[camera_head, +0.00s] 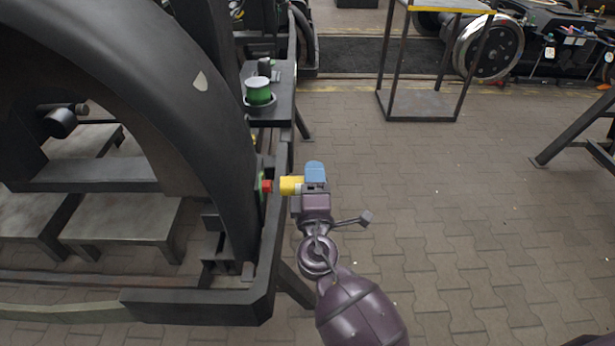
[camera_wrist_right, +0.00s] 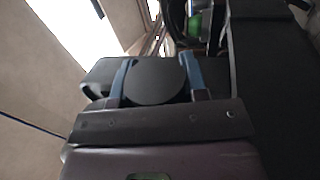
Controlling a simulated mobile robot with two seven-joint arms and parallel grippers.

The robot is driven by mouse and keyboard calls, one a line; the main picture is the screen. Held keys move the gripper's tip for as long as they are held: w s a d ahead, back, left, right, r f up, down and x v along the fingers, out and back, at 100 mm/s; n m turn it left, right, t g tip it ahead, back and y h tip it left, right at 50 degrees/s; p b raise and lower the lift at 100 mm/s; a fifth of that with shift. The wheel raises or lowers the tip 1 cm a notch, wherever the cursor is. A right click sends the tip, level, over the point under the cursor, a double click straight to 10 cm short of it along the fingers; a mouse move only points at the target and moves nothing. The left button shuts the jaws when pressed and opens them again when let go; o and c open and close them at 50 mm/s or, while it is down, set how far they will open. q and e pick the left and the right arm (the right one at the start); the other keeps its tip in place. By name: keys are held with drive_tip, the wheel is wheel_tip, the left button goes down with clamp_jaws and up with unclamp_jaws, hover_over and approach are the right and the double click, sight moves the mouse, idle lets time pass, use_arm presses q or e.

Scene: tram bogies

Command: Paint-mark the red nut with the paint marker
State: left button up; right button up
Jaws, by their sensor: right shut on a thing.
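The red nut (camera_head: 267,186) sits on a green part (camera_head: 262,189) at the right side of the dark frame. The paint marker (camera_head: 291,186) has a yellow body and lies level, pointing left at the nut. A very small space shows between its front end and the nut; I cannot tell if a tip touches. My right gripper (camera_head: 315,176), with blue fingers, is shut on the marker. In the right wrist view, the marker's dark round end (camera_wrist_right: 156,80) is between the two blue fingers (camera_wrist_right: 158,84). The nut cannot be made out there. My left gripper is not in view.
The big dark curved frame (camera_head: 190,80) fills the left, close beside my right gripper. A green-and-white pot (camera_head: 258,92) stands on a dark shelf (camera_head: 284,88) beyond. A metal trolley (camera_head: 420,104) stands farther back. The paved floor (camera_head: 450,210) to the right is clear.

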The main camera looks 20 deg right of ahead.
drive_tip(key=shift+s+d, duration=0.2)
drive_tip(key=shift+d, duration=0.5)
drive_tip(key=shift+s+d, duration=0.2)
drive_tip(key=shift+d, duration=0.55)
drive_tip(key=shift+s+d, duration=0.2)
drive_tip(key=shift+d, duration=0.5)
